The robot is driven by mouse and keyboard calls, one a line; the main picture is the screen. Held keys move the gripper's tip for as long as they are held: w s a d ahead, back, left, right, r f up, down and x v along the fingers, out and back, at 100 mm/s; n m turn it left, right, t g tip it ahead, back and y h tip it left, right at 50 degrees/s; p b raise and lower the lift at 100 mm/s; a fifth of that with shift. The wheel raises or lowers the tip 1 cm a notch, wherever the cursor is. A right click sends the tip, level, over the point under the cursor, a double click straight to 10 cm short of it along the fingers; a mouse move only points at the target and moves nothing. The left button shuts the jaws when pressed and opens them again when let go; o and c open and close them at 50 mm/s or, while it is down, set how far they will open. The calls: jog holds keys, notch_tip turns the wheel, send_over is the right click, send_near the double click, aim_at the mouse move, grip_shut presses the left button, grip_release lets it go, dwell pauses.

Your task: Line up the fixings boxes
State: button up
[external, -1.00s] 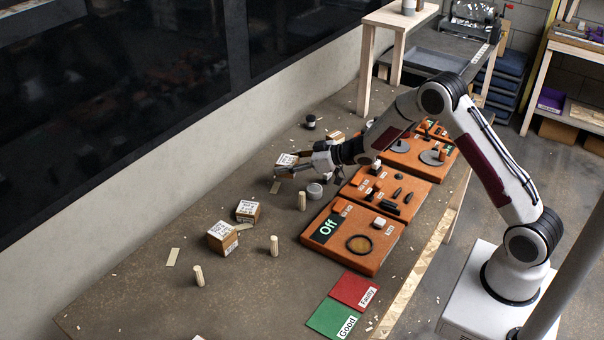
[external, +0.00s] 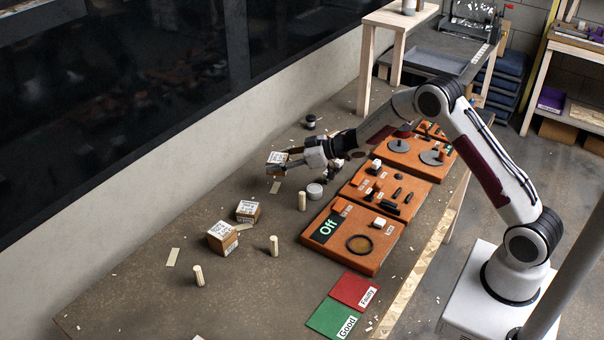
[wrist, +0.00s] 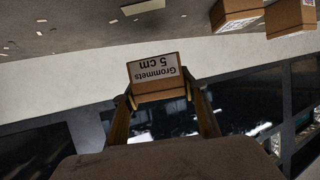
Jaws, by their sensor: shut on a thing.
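My gripper (external: 288,163) is shut on a small cardboard box with a white label (external: 277,158), held at the far side of the bench. In the wrist view the held box (wrist: 156,90) reads "Grommets 5 cm" upside down, between the two fingertips. Two similar labelled boxes stand on the bench to the left in the external view: one box (external: 223,247) in front and another box (external: 248,211) just behind it. Two boxes also show at the top right of the wrist view, a left one (wrist: 233,24) and a right one (wrist: 290,26).
Wooden pegs (external: 302,201) stand nearby. Orange boards (external: 345,262) lie to the right. A wall (external: 200,140) runs along the back edge.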

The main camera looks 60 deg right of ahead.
jog(key=shift+f, duration=0.15)
send_over(279, 189)
jog(key=shift+f, duration=3.15)
jog(key=shift+f, duration=0.65)
jog(key=o, duration=1.3)
jog(key=shift+r, duration=0.1)
notch_tip(279, 189, up, 9)
jog(key=shift+r, duration=0.4)
jog(key=shift+d, duration=0.1)
